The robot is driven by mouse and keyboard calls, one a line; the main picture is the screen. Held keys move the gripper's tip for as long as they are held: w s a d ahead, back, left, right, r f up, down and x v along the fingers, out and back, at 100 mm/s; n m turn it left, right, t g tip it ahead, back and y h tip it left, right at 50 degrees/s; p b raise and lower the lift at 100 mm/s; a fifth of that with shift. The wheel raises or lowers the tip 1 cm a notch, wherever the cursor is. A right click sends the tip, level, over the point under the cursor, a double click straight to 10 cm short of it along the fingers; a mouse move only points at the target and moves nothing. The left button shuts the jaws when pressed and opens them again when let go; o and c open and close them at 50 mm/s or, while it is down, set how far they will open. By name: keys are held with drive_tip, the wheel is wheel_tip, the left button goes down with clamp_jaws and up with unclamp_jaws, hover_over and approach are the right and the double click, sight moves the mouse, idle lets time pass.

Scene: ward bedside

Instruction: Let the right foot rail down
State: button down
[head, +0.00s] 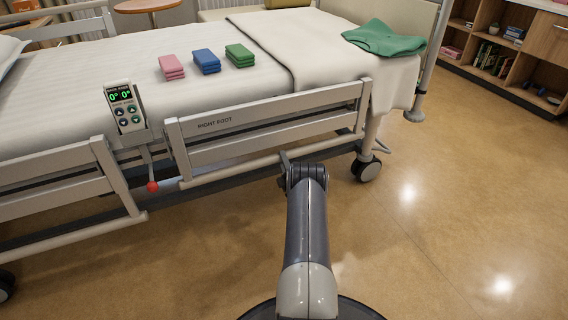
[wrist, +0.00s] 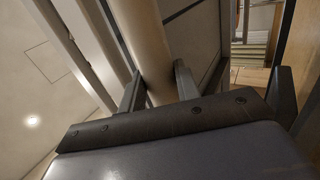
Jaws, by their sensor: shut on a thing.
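The right foot rail (head: 270,108), a pale panel marked RIGHT FOOT, runs along the near side of the bed. Its cream lower tube (head: 225,172) runs along its bottom edge. My gripper (head: 286,158) is at this lower tube in the head view, mostly hidden behind my wrist. In the wrist view the cream tube (wrist: 148,40) passes between the two dark fingers of my gripper (wrist: 158,88), which is shut on it. A lever with a red knob (head: 152,186) hangs left of the rail, apart from my gripper.
A bed control (head: 124,107) with a green display stands left of the rail. Another rail (head: 60,175) is further left. Pink (head: 172,67), blue (head: 206,61) and green (head: 239,55) folded cloths lie on the bed. A bed wheel (head: 367,169) stands right of my gripper. The floor (head: 450,210) at right is clear.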

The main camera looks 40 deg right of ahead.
drive_tip(key=shift+w+a+f, duration=0.25)
drive_tip(key=shift+w+f, duration=0.35)
drive_tip(key=shift+f, duration=0.1)
drive_tip(key=c, duration=1.3)
unclamp_jaws()
drive_tip(key=shift+f, duration=0.1)
drive_tip(key=shift+o, duration=1.2)
drive_tip(key=shift+w, duration=0.2)
drive_tip(key=shift+s, duration=0.15)
drive_tip(key=shift+s+f, duration=0.1)
drive_tip(key=shift+s, duration=0.1)
drive_tip(key=p+v, duration=0.3)
drive_tip(key=v, duration=0.7)
drive_tip(key=shift+s+r, duration=0.2)
drive_tip(key=shift+r, duration=0.05)
drive_tip(key=b+x, duration=0.1)
drive_tip(key=x, duration=0.5)
